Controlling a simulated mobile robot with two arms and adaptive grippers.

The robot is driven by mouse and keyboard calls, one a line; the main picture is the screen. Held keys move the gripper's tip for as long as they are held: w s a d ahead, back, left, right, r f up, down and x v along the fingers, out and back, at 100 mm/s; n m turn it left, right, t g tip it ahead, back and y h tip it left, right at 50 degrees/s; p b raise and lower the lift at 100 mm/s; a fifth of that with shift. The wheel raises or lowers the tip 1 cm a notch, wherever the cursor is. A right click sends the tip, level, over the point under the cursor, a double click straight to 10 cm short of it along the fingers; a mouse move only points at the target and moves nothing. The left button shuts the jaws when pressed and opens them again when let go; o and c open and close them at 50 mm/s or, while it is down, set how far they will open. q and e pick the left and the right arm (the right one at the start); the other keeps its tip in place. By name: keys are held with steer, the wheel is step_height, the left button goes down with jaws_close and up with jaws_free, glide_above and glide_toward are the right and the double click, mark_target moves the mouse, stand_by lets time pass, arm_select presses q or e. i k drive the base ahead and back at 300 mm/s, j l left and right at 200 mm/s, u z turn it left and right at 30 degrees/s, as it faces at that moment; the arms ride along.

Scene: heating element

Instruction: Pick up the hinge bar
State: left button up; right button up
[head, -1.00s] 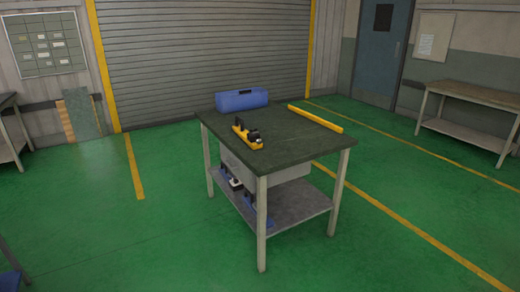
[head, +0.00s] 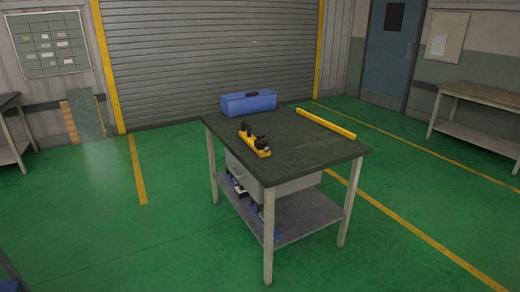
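A long, thin yellow bar (head: 326,123) lies flat near the right back edge of a dark-topped worktable (head: 300,157). A shorter yellow piece with black upright parts (head: 262,152) lies left of the table's middle. I cannot tell for certain which of the two is the hinge bar; both rest on the tabletop with nothing holding them. Neither of my grippers shows in the head view.
A blue box (head: 249,104) stands at the table's back left corner. The lower shelf (head: 305,215) holds small blue and black items. Green floor (head: 100,225) is open around the table. Another bench (head: 482,95) stands at the right wall.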

mark_target(255, 144)
steer(key=i+j+u, duration=0.35)
steer(key=i, duration=0.5)
steer(key=i+u, duration=0.35)
steer(key=i, duration=0.5)
steer(key=i+z, duration=0.35)
steer(key=i+j+z, duration=0.7)
steer(key=i, duration=0.15)
steer(key=i+j+z, duration=0.25)
steer(key=z, duration=0.15)
steer(key=i+j+z, duration=0.2)
steer(key=j+z, duration=0.25)
steer(key=i+j+z, duration=0.2)
steer(key=z, duration=0.2)
steer(key=j+z, duration=0.45)
steer(key=i+j, duration=0.05)
